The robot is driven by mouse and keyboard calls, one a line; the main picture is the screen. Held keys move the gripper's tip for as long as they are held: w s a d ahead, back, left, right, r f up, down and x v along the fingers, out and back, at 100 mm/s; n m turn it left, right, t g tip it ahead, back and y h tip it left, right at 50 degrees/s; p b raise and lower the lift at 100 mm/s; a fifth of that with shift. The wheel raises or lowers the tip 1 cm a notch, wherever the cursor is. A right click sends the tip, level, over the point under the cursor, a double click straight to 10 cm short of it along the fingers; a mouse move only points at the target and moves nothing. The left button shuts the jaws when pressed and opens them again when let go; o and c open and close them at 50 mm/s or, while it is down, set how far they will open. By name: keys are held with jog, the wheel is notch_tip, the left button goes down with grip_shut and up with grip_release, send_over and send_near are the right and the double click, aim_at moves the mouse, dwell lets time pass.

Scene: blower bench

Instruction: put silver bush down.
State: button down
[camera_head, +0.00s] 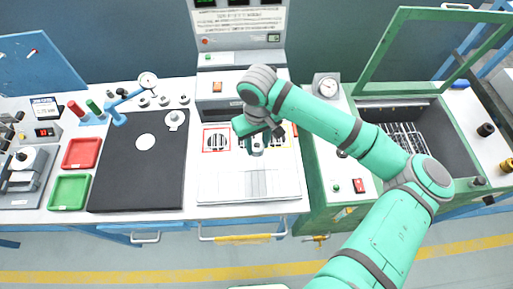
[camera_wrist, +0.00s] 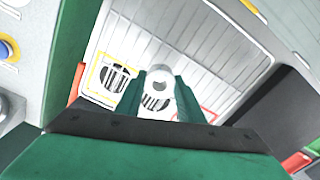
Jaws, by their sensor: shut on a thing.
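The silver bush (camera_wrist: 160,82) is a pale ring with a dark hole, seen between my green fingertips in the wrist view. My gripper (camera_wrist: 160,96) is shut on it. In the head view my gripper (camera_head: 257,146) hangs over the middle bench section, in front of the grey machine. It is above the framed round grilles at the back of a pale ribbed plate (camera_head: 225,187). The bush is small and partly hidden in the head view, and I cannot tell its height above the surface.
A red-framed grille (camera_head: 216,140) and a yellow-framed grille (camera_wrist: 112,76) flank the middle one. A black mat (camera_head: 125,185) with a small silver stand (camera_head: 174,120) lies left, beside red (camera_head: 82,153) and green (camera_head: 69,192) trays. A green open-lidded tank (camera_head: 455,150) stands right.

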aim_at(256, 150)
jog(key=shift+w+a+f, duration=0.1)
jog(key=shift+w+f, duration=0.1)
jog(key=shift+f, duration=1.55)
jog(key=shift+s, duration=0.15)
jog(key=c, duration=1.2)
grip_release()
jog(key=shift+a+f, duration=0.1)
jog(key=shift+f, duration=0.05)
notch_tip(256, 150, up, 12)
jog(key=shift+r, duration=0.2)
